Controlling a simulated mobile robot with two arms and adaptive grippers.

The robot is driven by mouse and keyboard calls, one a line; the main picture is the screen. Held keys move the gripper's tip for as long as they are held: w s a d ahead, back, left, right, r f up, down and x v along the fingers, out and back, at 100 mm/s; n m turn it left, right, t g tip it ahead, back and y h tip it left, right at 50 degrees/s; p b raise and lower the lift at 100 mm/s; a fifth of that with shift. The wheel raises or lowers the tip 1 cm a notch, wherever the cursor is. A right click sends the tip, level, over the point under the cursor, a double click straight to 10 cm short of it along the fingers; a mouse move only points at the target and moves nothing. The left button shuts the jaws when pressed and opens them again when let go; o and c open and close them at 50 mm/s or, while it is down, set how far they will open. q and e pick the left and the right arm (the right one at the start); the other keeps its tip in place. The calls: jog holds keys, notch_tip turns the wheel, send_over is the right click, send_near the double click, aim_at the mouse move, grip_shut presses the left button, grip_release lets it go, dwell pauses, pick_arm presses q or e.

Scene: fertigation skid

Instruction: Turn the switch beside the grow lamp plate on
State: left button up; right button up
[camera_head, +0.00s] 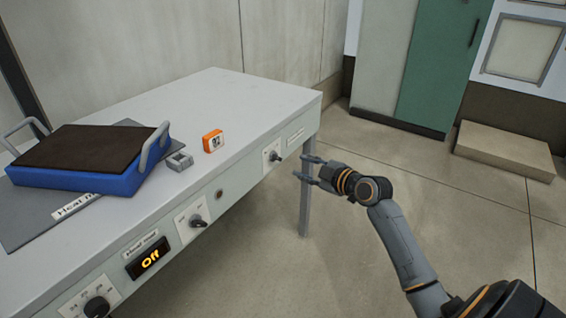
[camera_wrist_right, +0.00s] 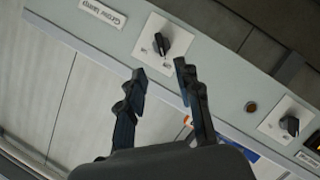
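The grow lamp plate (camera_head: 296,135) is a small white label on the bench's front panel, near its right end. It also shows in the wrist view (camera_wrist_right: 102,13). Beside it is a black rotary switch (camera_head: 277,156) on a white square plate; in the wrist view the switch (camera_wrist_right: 160,44) is clear, but its markings are too small to read. My right gripper (camera_head: 304,168) is open and empty, just in front of the switch and apart from it. In the wrist view its fingers (camera_wrist_right: 161,68) point toward the switch. My left gripper is not in view.
Another rotary switch (camera_head: 198,221), a display reading "Off" (camera_head: 150,259) and a knob (camera_head: 97,307) are farther left on the panel. A blue tray (camera_head: 75,180), a grey block (camera_head: 179,161) and an orange timer (camera_head: 213,141) are on the bench.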

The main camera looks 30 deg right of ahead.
aim_at(279, 159)
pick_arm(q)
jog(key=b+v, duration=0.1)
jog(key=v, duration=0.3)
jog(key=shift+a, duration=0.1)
pick_arm(e)
jog(key=x, duration=1)
jog(key=shift+f, duration=0.1)
grip_shut()
